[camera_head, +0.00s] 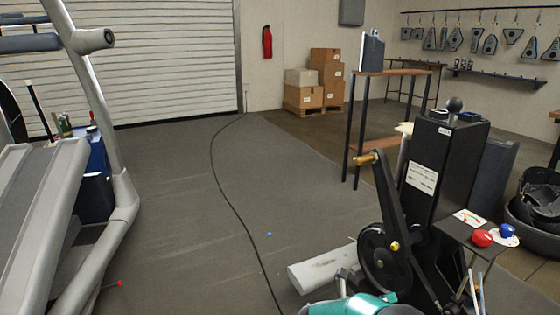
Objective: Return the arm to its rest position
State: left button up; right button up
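My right gripper (347,284) shows at the bottom edge, right of centre, as small grey parts beside a teal piece (360,304) of my arm. Most of it is cut off by the frame, and I cannot tell if its fingers are open or shut. It is in front of a black machine (432,170) with a tall column, a round wheel (383,258) and a tilted lever with a brass pin. I cannot tell whether it touches the machine. My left gripper is not in view.
A pale beam (318,268) lies on the floor beside the machine. A small shelf holds a red knob (482,238) and a blue knob (507,230). A large grey exercise frame (100,110) stands left. A black cable (222,190) crosses the otherwise mostly clear middle floor.

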jog(key=s+a+f+m+g+y, duration=0.4)
jog(key=s+f+m+y, duration=0.1)
jog(key=s+f, duration=0.5)
jog(key=s+a+f+m+g+y, duration=0.35)
jog(key=s+f+y, duration=0.25)
jog(key=s+f, duration=0.35)
jog(key=s+a+r+m+t+y+p, duration=0.1)
jog(key=s+a+m+y, duration=1)
jog(key=m, duration=0.9)
notch_tip(320, 180, up, 39)
jog(key=s+m+t+h+p, duration=0.1)
jog(key=m+p, duration=0.5)
jog(key=p, duration=3.2)
jog(key=shift+s+a+t+h, duration=0.35)
jog(key=shift+t+h, duration=0.2)
jog(key=shift+h, duration=0.35)
jog(key=shift+f, duration=0.1)
